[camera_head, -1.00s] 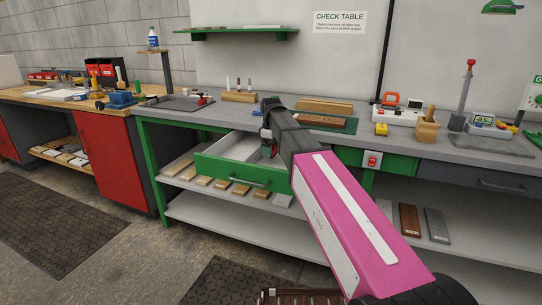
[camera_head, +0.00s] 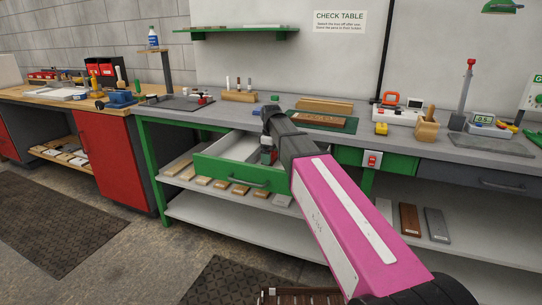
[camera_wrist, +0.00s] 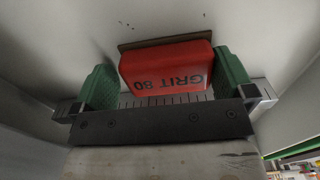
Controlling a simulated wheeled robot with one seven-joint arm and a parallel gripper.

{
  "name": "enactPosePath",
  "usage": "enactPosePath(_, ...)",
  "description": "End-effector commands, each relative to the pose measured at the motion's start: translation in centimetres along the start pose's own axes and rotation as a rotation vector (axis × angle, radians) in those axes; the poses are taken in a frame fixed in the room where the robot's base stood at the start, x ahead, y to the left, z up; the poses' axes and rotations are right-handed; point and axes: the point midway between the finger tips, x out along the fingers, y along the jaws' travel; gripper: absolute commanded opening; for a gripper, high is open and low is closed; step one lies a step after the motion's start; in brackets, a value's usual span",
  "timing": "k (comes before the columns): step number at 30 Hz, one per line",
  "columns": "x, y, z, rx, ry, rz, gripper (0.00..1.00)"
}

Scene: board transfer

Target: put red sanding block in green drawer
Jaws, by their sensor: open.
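The green drawer (camera_head: 232,174) is pulled open under the grey bench, and its pale interior shows in the head view. My gripper (camera_head: 267,157) reaches down into the drawer's right part. In the wrist view the red sanding block (camera_wrist: 165,65), marked GRIT 80, sits between the two green fingers of my gripper (camera_wrist: 166,77). The fingers are open, one on each side of the block. Pale drawer walls surround them. Whether the block rests fully on the drawer floor is hard to tell. In the head view my arm hides most of the block.
The bench top (camera_head: 205,113) carries a wooden block with pens (camera_head: 239,97) and a green mat (camera_head: 323,121) with a brown board. Several wooden pieces lie on the shelf under the drawer. A red switch (camera_head: 372,160) is at the right.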

Motion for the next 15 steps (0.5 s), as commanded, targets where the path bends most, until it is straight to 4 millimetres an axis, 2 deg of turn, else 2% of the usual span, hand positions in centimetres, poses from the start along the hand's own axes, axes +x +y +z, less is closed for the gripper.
enactPosePath(5,-1.9,0.1,0.0,0.000,0.001,0.001,1.00)
enactPosePath(15,-8.0,0.1,-0.1,0.000,0.001,0.002,1.00)
